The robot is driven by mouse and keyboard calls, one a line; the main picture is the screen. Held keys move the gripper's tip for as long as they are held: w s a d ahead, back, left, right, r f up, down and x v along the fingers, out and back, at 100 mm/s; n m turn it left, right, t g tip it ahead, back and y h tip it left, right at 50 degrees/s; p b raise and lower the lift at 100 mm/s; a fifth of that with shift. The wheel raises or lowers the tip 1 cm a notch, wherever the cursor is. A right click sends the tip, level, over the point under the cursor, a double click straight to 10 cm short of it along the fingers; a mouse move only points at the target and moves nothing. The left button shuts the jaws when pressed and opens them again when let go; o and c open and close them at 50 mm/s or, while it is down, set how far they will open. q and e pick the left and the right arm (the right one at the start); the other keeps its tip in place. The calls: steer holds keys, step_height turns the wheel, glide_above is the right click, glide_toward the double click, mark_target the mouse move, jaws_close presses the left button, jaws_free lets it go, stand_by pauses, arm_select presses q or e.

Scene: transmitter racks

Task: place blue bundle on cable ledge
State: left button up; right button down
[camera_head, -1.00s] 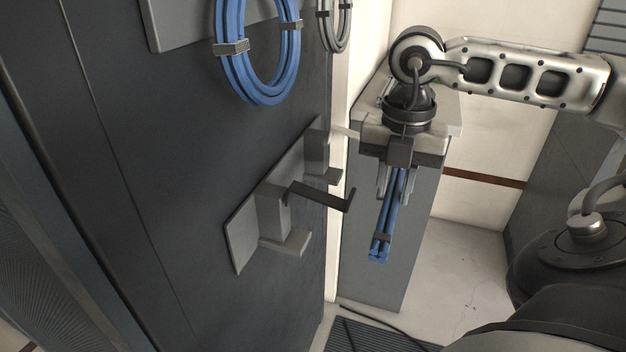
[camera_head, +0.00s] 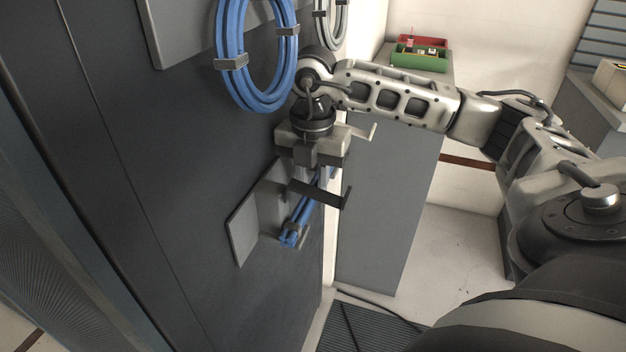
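The blue bundle (camera_head: 297,226) hangs below my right gripper (camera_head: 322,172), which comes in from the right and is shut on its upper part. The bundle is at the cable ledge (camera_head: 246,230), a grey bracket on the dark rack door with a dark arm in front. The bundle lies behind that arm, slanting down to the left. The gripper and bundle hide much of the ledge, and I cannot tell whether the bundle rests on it. The fingers are partly hidden. My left gripper does not show.
A grey cabinet (camera_head: 385,215) stands behind, with red and green bins (camera_head: 420,60) on top. Open floor lies at right.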

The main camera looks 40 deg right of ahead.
steer(key=shift+f, duration=0.15)
steer(key=shift+f, duration=0.15)
steer(key=c, duration=1.3)
jaws_free()
steer(key=shift+o, duration=0.2)
step_height(320, 180, up, 12)
steer(key=p, duration=0.2)
steer(key=shift+r, duration=0.25)
steer(key=shift+f, duration=0.1)
